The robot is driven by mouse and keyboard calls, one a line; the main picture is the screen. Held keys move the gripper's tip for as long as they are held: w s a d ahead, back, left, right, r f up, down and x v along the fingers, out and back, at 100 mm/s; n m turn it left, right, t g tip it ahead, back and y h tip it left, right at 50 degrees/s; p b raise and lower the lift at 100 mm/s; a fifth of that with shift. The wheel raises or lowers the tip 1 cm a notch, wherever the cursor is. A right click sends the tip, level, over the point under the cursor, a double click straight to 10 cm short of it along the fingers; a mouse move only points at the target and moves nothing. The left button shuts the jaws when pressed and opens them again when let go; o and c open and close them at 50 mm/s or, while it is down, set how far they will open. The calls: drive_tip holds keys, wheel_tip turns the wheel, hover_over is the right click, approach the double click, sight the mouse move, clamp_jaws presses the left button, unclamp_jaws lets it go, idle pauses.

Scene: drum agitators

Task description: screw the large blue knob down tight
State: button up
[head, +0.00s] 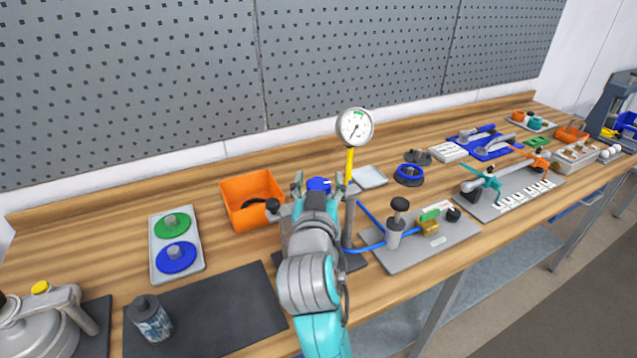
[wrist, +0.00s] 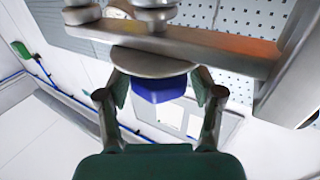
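The large blue knob (head: 319,184) shows in the head view just beyond my gripper (head: 318,190), with the fingertips to its left and right. In the wrist view the blue knob (wrist: 160,88) sits against a round metal disc (wrist: 155,62) under a grey metal arm. My gripper (wrist: 160,92) has its two green-padded fingers apart, one on each side of the knob. Narrow gaps show between the pads and the knob, so it looks open and not clamped. The knob's thread and much of its mount are hidden by my arm in the head view.
An orange bin (head: 238,212) stands left of my gripper. A pressure gauge (head: 355,127) on a yellow stem rises close on the right. A grey plate with a black-knobbed valve (head: 396,225) and blue hose lies further right. A dark mat (head: 220,310) is at front left.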

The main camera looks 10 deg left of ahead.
idle(0.3)
drive_tip(key=s+d, duration=0.1)
drive_tip(key=s, duration=1.1)
drive_tip(key=shift+f, duration=0.1)
